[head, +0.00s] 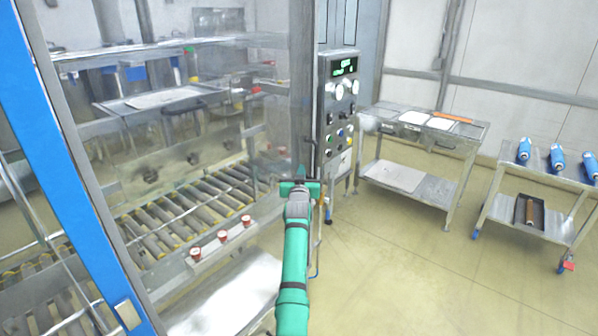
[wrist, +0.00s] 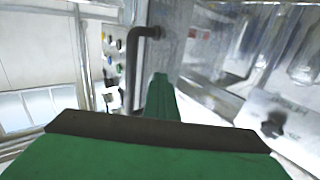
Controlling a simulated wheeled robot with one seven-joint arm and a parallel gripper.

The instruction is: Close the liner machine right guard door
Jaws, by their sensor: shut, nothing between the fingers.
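The liner machine's clear guard door (head: 297,75) is the tall see-through panel left of the control panel. A dark bar handle (head: 314,158) is near its right edge. The handle looms large in the wrist view (wrist: 132,72), curved at the top and upright. My green gripper (head: 300,184) is at the height of the handle's lower part, in front of the panel's edge. Its fingers (wrist: 160,92) are shut and empty, just right of the handle in the wrist view. I cannot tell whether they touch handle or panel, or how wide any door gap is.
A control panel (head: 341,105) with buttons stands right of the door. A blue post (head: 75,150) rises at the left. Red knobs (head: 222,237) line the roller conveyor (head: 165,215). Steel tables (head: 410,150) stand at the right. The floor (head: 400,260) between is clear.

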